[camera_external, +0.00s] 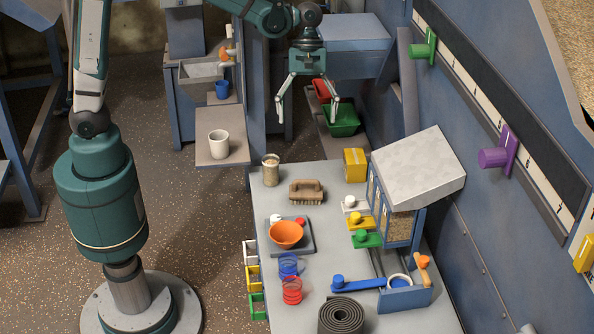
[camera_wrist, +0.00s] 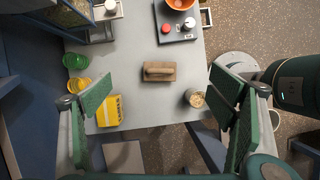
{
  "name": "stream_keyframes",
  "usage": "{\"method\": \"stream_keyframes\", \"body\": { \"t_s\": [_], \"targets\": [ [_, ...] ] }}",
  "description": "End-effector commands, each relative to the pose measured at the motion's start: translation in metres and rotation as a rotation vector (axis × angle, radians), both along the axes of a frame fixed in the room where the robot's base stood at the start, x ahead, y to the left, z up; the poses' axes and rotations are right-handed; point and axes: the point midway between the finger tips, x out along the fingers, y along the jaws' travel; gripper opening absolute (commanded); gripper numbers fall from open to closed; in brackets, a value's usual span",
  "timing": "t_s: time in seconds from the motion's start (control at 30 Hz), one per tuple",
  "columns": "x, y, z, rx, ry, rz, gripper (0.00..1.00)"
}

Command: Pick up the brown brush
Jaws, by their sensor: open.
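The brown brush (camera_external: 307,191) lies bristles down near the far end of the grey table, with its handle on top. In the wrist view the brush (camera_wrist: 159,71) shows from above, ahead of and between my fingers. My gripper (camera_external: 307,112) is open and empty, raised above and beyond the table's far edge, apart from the brush. In the wrist view both green-padded fingers of my gripper (camera_wrist: 165,115) are spread wide.
A jar (camera_external: 271,170) stands left of the brush and a yellow box (camera_external: 355,165) right of it. Nearer is a tray (camera_external: 308,249) with an orange bowl (camera_external: 286,234). A hopper unit (camera_external: 417,170) stands on the right. Table around the brush is clear.

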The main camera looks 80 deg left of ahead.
Motion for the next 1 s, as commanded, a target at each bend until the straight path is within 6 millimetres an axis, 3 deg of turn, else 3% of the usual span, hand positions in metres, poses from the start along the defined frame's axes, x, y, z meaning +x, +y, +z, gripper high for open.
{"method": "stream_keyframes", "body": {
  "t_s": [0.03, 0.3, 0.5, 0.7, 1.0],
  "targets": [
    [0.000, 0.000, -0.018, 0.000, 0.000, 0.000, 0.83],
    [0.001, 0.000, -0.108, 0.000, 0.000, 0.000, 0.83],
    [0.001, 0.000, -0.158, 0.000, 0.000, 0.000, 0.83],
    [0.000, 0.000, -0.182, 0.000, 0.000, 0.000, 0.83],
    [0.000, 0.000, -0.186, 0.000, 0.000, 0.000, 0.83]
  ]
}}
